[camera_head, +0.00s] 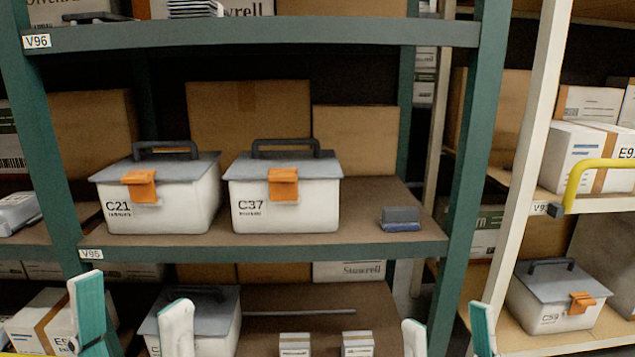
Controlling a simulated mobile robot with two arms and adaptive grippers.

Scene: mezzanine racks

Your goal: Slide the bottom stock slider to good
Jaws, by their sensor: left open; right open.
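I cannot make out a stock slider or a "good" mark in the head view. A thin grey horizontal rod (300,313) shows at the lower shelf level, but I cannot tell what it is. My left gripper (132,318) is open at the lower left, its fingers wide apart in front of the lower shelf. My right gripper (448,335) is open at the lower right, near the foot of the green upright. Both are empty and partly cut off by the bottom edge.
Grey-lidded boxes C21 (170,205) and C37 (286,208) stand on the middle shelf (250,248), with a small grey-blue block (400,218) to their right. Another lidded box (222,322) and small white packs (295,344) are below. Green uprights (468,170) flank the bay.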

